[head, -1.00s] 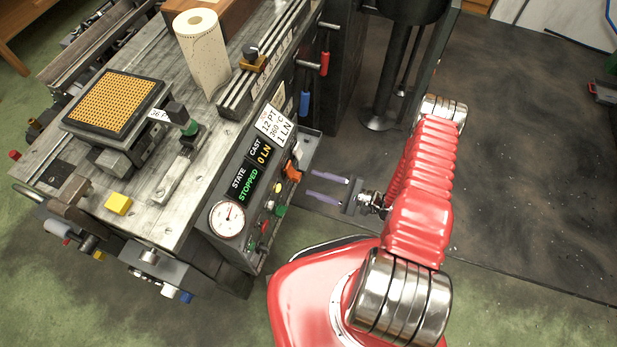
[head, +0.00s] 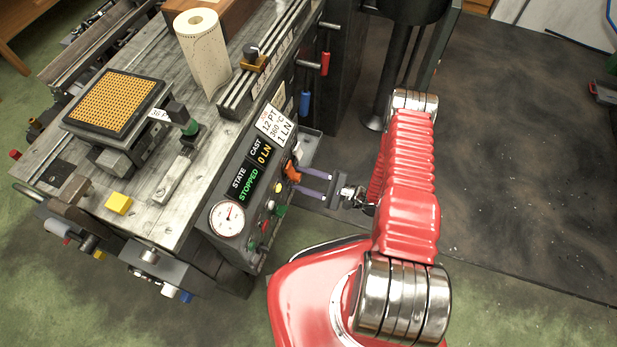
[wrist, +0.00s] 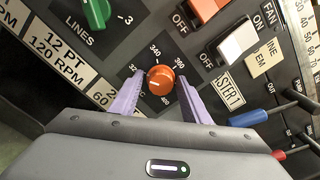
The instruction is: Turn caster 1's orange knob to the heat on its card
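The orange knob (wrist: 160,79) is on the dark control panel (wrist: 122,58) in the wrist view, ringed by heat marks such as 320, 340, 360 and 400. A small pale mark shows on it; I cannot tell exactly which number it points to. It also shows in the head view (head: 291,173). The white card (head: 276,125) above the panel reads 12 PT, 360 °C, 1 LN. My gripper (wrist: 161,80) is open, its two purple fingers on either side of the knob, with small gaps seeming to show between. In the head view my gripper (head: 299,181) reaches the panel from the right.
A green LINES knob (wrist: 95,13) is at upper left in the wrist view. Orange and white switches (wrist: 238,41) sit to the right, with blue and red handles (wrist: 248,118) below them. A round gauge (head: 227,218) is at the panel's near end.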

